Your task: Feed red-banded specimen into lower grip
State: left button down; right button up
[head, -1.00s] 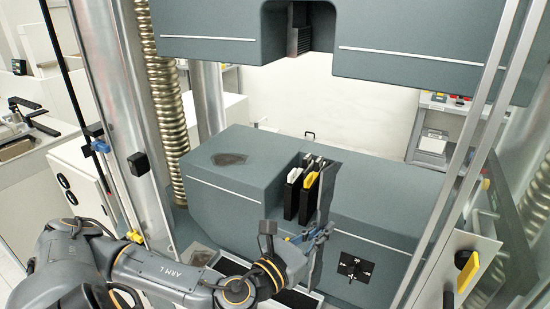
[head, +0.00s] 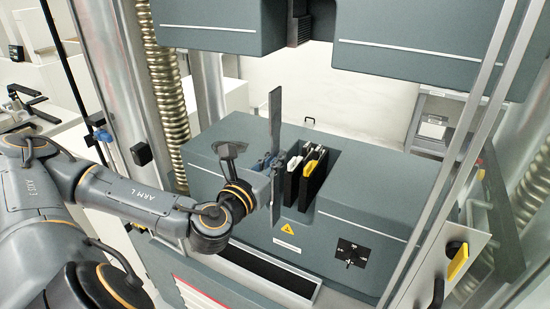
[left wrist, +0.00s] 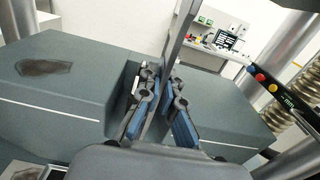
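My left gripper (head: 268,163) is shut on a long flat grey specimen (head: 275,112), held upright. No red band shows on it in these views. In the left wrist view, the gripper's blue-padded fingers (left wrist: 160,108) are on either side of the specimen (left wrist: 180,35). The lower grip (head: 313,182), with black jaw plates and white and yellow tops, sits in a slot of the grey lower block. In the head view the specimen appears just left of these jaws; its exact depth is unclear. My right gripper is not in view.
The upper grey crosshead (head: 430,50), with its own recess, hangs above the lower block (head: 365,195). A threaded column (head: 165,85) and bright metal posts stand at the sides. A black dial (head: 352,253) is on the block's front. The gap between crosshead and block is otherwise clear.

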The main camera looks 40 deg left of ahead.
pick_arm(q)
jog(key=shift+r, duration=0.15)
jog(key=p+x, duration=0.3)
jog(key=x, duration=2.1)
jog(key=shift+f, duration=0.3)
dwell(1.2)
jog(key=shift+s+d+f, duration=0.1)
jog(key=shift+d+f, duration=0.05)
jog(key=shift+f, duration=0.1)
dwell(1.5)
jog(key=c, duration=1.5)
grip_release()
jog(key=shift+o, duration=0.3)
jog(key=shift+f, duration=0.25)
jog(key=v, duration=1.2)
